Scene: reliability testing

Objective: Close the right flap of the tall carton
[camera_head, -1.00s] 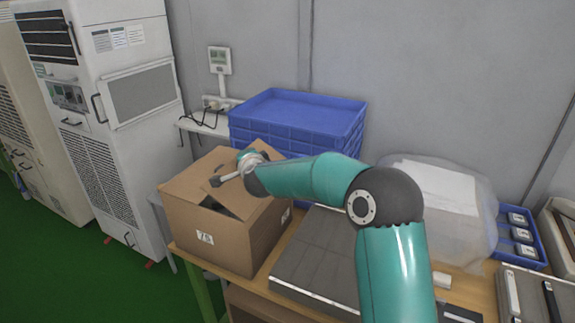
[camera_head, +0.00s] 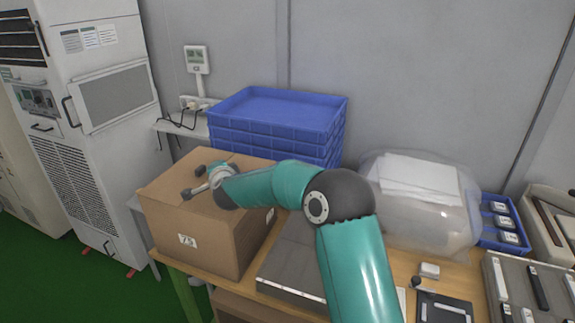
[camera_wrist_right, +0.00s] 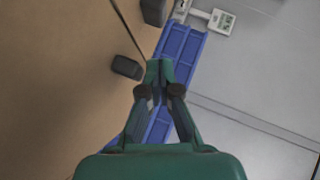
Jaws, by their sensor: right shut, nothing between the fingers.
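The tall carton (camera_head: 205,235) is a brown box with a white label on its front, standing at the left end of the table. Its top looks flat, with no dark opening showing; the right flap (camera_head: 248,162) lies partly behind my wrist. My right gripper (camera_head: 187,194) is over the carton top, low and close to it; whether it touches is unclear. In the right wrist view, the gripper (camera_wrist_right: 157,72) has its fingers together and empty, beside the brown carton top (camera_wrist_right: 60,90), where a dark seam runs. My left gripper is not in view.
Blue stacked crates (camera_head: 275,105) stand right behind the carton. A grey metal plate (camera_head: 295,265) lies right of it, under my arm. A clear plastic bag (camera_head: 430,220) and a small blue bin (camera_head: 502,225) are farther right. A white cabinet (camera_head: 100,120) stands left.

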